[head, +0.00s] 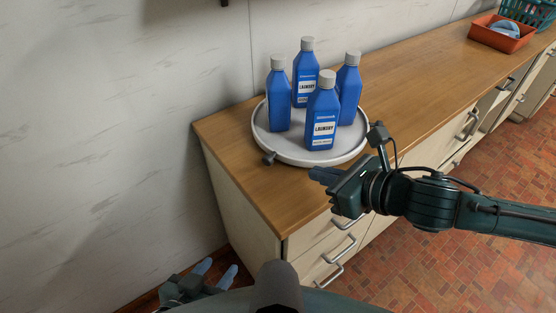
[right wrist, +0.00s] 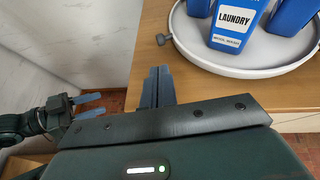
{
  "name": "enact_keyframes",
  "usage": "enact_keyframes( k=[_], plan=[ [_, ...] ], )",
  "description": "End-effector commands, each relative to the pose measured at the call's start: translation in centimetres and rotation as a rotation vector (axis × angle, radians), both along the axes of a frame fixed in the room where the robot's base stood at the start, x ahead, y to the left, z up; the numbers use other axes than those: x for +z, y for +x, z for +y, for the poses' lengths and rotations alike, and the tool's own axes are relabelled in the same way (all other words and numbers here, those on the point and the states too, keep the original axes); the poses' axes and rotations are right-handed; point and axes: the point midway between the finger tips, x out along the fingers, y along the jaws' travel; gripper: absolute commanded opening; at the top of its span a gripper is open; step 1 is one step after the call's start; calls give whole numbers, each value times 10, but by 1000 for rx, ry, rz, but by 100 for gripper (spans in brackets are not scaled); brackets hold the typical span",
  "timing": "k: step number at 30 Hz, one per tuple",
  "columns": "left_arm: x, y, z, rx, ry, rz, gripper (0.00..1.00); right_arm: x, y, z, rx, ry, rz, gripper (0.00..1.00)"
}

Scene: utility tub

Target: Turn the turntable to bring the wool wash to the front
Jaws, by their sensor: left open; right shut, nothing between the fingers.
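A round pale grey turntable (head: 290,151) stands on the wooden counter, and its rim also shows in the right wrist view (right wrist: 218,65). A dark knob (head: 268,158) sticks out from its rim at the front left. Several blue bottles with grey caps stand upright on it. The front bottle (head: 321,115) has a label reading LAUNDRY; its smaller lower line is too blurred to read surely. Labels on the left bottle (head: 278,95) and right bottle (head: 349,88) are not visible. My right gripper (head: 318,174) is shut and empty, just in front of the turntable, right of the knob. My left gripper (head: 216,268) is open, low beside the counter's left end.
The wooden counter (head: 420,92) runs back to the right, clear up to an orange tray (head: 478,36) and a green basket (head: 540,12). Drawers with metal handles (head: 344,222) face the front. A pale wall (head: 100,100) stands behind and to the left.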

Motion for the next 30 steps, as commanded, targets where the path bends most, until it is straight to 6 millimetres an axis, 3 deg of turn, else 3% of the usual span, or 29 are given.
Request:
enact_keyframes(
  k=[15,30],
  plan=[
    [-9,0,1,7,-12,5,44,-47,66,66,-2,4,2,0],
    [-8,1,2,11,-15,2,44,-56,79,78,-2,3,3,0]
  ],
)
